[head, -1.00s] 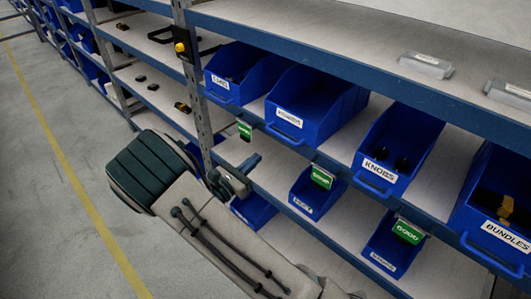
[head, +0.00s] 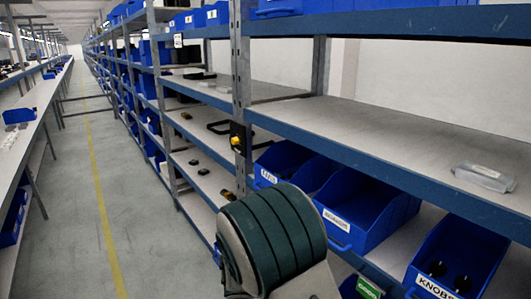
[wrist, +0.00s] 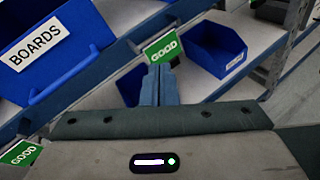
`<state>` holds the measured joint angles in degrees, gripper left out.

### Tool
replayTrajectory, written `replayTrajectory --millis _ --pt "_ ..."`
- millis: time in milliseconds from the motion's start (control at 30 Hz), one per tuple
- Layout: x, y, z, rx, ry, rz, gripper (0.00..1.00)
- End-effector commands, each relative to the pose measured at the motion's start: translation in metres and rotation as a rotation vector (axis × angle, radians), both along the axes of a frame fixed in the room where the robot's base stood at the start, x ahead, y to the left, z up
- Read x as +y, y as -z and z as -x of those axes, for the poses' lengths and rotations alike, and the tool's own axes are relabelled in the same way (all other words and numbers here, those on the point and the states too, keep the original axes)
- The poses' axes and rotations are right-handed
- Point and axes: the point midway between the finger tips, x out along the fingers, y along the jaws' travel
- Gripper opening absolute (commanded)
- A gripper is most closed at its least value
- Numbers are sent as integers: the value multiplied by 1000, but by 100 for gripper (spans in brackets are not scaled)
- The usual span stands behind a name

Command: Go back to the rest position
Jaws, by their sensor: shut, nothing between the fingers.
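My gripper (wrist: 160,84) shows in the wrist view with its two blue-grey fingers together and nothing between them. It is in front of the shelf, close to a green GOOD label (wrist: 165,45) and a blue bin (wrist: 213,47) on the lower level. A larger blue bin labelled BOARDS (wrist: 50,45) is at the upper left of that view. In the head view my arm rises at the bottom centre, and my gripper is out of sight there. No rest position is marked in either view.
Blue bins, one labelled KNOBS (head: 456,262), stand on the shelf at right. A clear case (head: 483,177) lies on the board above. A shelf post (head: 241,90) stands at centre. The aisle floor (head: 140,200) at left is clear, with a long table (head: 35,120) beyond.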

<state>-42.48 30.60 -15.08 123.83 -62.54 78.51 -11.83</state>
Motion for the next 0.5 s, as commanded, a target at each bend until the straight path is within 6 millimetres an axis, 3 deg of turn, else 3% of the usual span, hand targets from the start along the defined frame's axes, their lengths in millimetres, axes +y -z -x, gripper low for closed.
replayTrajectory --millis 200,500 --pt "-34 -14 49 -122 275 -327 0" --pt "-42 -33 107 -355 614 -740 0"
